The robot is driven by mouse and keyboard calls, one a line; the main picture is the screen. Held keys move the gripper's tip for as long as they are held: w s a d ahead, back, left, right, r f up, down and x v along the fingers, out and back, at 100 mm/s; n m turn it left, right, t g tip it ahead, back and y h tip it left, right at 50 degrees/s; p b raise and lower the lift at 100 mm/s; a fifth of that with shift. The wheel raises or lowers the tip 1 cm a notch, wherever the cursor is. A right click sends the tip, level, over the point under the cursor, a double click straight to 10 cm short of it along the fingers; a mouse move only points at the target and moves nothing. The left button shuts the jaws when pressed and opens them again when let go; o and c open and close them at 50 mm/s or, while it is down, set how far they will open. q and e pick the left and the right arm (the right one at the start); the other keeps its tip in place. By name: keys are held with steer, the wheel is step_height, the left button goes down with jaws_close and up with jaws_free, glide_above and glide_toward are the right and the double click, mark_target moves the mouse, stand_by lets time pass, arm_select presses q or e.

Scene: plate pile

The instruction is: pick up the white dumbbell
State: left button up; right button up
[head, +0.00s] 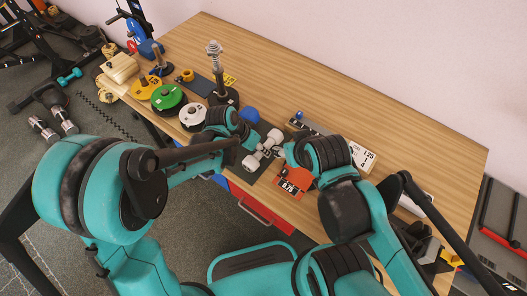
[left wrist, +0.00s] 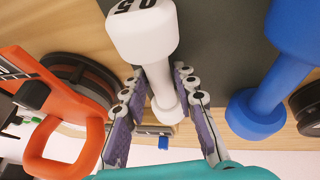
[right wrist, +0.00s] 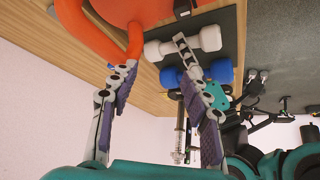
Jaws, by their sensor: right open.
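The white dumbbell (head: 274,137) lies over the dark mat near the table's front edge. It is large in the left wrist view (left wrist: 145,35), with "0.5" on its end, and also shows in the right wrist view (right wrist: 209,38). My left gripper (left wrist: 158,72) has its fingers on both sides of the white handle, seemingly touching it. I cannot tell if the dumbbell is lifted off the mat. My right gripper (right wrist: 158,72) is open and empty, over the table to the right of the dumbbell.
A blue dumbbell (left wrist: 275,75) lies beside the white one. An orange kettlebell (left wrist: 62,120) stands close on the other side. Green (head: 168,97) and yellow (head: 145,88) plates and a metal post (head: 215,70) stand to the left. The back right of the table (head: 400,120) is clear.

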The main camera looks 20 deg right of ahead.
arm_select(q)
steer(key=shift+d+f, duration=0.1)
jaws_close()
